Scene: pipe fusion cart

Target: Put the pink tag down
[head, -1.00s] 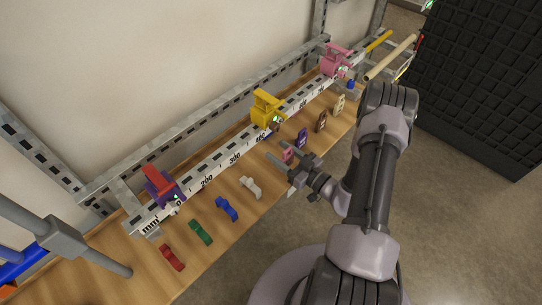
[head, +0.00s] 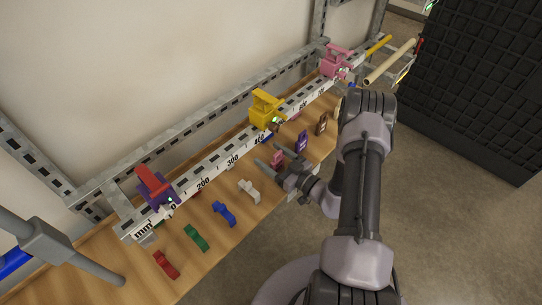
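The pink tag (head: 278,158) is small and upright in the head view, in front of the ruler rail, between the white tag (head: 249,190) and the purple tag (head: 301,142). My gripper (head: 268,161) reaches in from the right with its fingers around the pink tag and appears shut on it. The tag is at or just above the wooden shelf (head: 215,262); I cannot tell whether it touches. The finger contact is small and partly hidden.
Red (head: 166,264), green (head: 195,237) and blue (head: 223,213) tags line the shelf to the left; a brown tag (head: 321,124) stands to the right. The rail (head: 218,170) behind carries purple-red, yellow (head: 266,108) and pink (head: 334,62) clamps.

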